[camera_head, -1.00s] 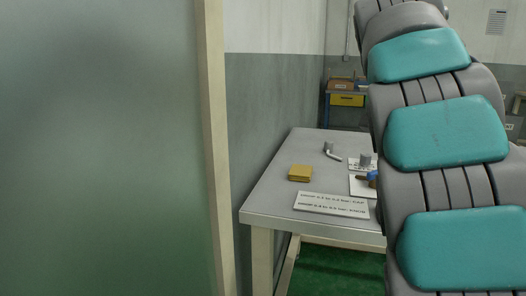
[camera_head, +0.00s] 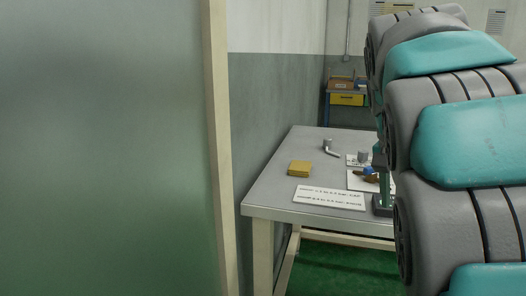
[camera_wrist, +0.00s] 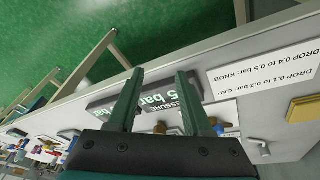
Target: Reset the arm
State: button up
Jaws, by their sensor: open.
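My gripper (camera_wrist: 158,85) is open in the wrist view, with its two dark green fingers apart and nothing between them. Behind the fingers is a dark pressure sign (camera_wrist: 155,102), partly covered by them; the text "5 bar" can be read on it. My teal and grey arm (camera_head: 475,140) fills the right side of the head view and hides the right part of the table. My gripper does not show in the head view.
The grey table (camera_head: 270,195) holds a yellow block (camera_head: 299,168), a white text card (camera_head: 328,197), a grey bent part (camera_head: 330,148) and a brass-and-blue fitting (camera_head: 371,174). A frosted panel (camera_head: 100,150) stands at left. Green floor (camera_head: 345,270) shows below the table.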

jog(key=s+a+f+n+g+y, duration=0.1)
jog(key=s+a+f+n, duration=0.4)
jog(key=s+f, duration=0.7)
jog(key=s+a+f+n+g+y, duration=0.2)
jog(key=s+a+f+n, duration=0.2)
jog(key=s+f, duration=0.8)
jog(key=shift+s+a+n, duration=0.4)
jog(key=shift+s+a, duration=0.6)
jog(key=shift+s, duration=0.25)
jog(key=shift+r, duration=0.1)
